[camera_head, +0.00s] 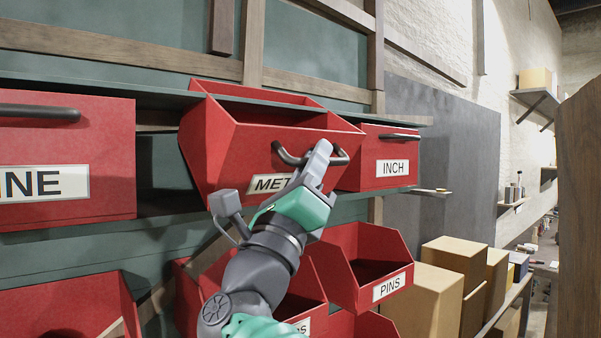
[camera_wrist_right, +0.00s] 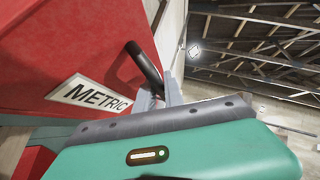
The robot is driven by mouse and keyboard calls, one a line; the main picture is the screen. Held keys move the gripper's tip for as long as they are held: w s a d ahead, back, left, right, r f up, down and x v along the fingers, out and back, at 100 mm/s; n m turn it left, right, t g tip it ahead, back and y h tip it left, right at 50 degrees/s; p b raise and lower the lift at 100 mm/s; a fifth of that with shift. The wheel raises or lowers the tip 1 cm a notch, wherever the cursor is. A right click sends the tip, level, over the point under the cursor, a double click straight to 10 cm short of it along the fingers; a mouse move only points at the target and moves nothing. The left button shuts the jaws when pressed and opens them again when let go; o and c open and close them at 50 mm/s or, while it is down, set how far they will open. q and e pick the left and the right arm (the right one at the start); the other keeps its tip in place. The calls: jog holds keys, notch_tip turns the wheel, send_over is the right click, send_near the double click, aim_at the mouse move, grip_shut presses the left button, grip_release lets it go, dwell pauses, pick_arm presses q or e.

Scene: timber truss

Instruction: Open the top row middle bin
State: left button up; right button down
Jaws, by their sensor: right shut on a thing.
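The top row middle bin (camera_head: 210,142) is red with a white label reading METRIC, partly covered by my gripper. It is tipped forward out of the shelf, and its open top shows. Its dark bar handle (camera_head: 340,158) runs across the front; the handle also shows in the right wrist view (camera_wrist_right: 143,64). My right gripper (camera_head: 312,168) is shut on this handle. In the right wrist view the METRIC label (camera_wrist_right: 90,95) is left of the fingers (camera_wrist_right: 160,98). My left gripper is not in view.
A closed red bin (camera_head: 100,140) with a label ending INE is at left, and an INCH bin (camera_head: 370,150) is at right. Lower open bins, one labelled PINS (camera_head: 340,270), stick out below my arm. Cardboard boxes (camera_head: 430,300) stand at lower right. A wooden post (camera_head: 580,210) edges the right.

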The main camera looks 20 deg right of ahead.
jog(key=shift+d, duration=0.3)
